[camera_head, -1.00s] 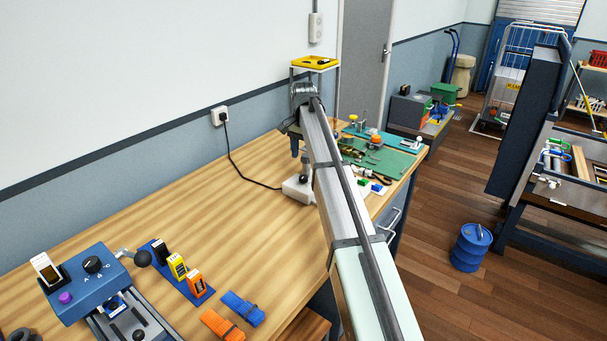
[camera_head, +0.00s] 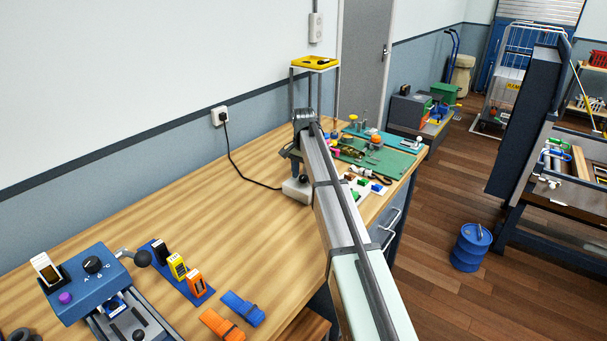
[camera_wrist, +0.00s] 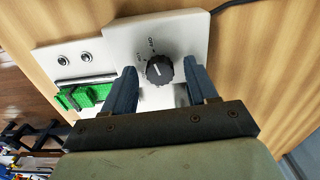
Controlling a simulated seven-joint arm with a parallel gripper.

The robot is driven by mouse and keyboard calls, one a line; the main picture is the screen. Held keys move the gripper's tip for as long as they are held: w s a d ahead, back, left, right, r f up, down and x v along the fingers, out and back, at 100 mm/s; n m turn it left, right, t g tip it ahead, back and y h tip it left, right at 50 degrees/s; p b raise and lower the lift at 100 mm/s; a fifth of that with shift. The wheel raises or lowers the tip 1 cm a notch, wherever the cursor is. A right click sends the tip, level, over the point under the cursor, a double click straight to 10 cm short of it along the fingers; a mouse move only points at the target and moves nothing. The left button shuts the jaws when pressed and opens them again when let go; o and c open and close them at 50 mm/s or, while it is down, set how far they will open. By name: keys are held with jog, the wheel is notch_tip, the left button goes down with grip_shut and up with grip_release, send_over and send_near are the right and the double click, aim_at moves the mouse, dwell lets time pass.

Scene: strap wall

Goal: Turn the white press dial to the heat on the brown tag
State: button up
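The white press (camera_head: 296,190) stands on the bench near the far end, partly hidden by my arm. In the wrist view its white housing (camera_wrist: 190,32) carries a black ridged dial (camera_wrist: 159,70). Small print near the dial seems to read OFF and LOW; other marks are hidden or too small, and I cannot tell the dial's exact setting. My gripper (camera_wrist: 158,72) is open, with one finger on each side of the dial and a visible gap on both sides. A green piece (camera_wrist: 90,95) sits at the press's left part. I cannot make out a brown tag.
A blue press (camera_head: 85,282) with its own black dial stands at the near left. Beside it is a blue rack (camera_head: 190,290) of black, yellow and orange items. A black cord (camera_head: 240,173) runs to the wall socket. The bench middle is clear.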

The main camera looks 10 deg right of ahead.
jog(key=c, duration=1)
jog(key=shift+n, duration=0.4)
jog(key=n, duration=0.4)
jog(key=shift+n, duration=0.3)
jog(key=n, duration=0.4)
jog(key=shift+n, duration=0.3)
jog(key=o, duration=1.1)
jog(key=shift+c, duration=0.2)
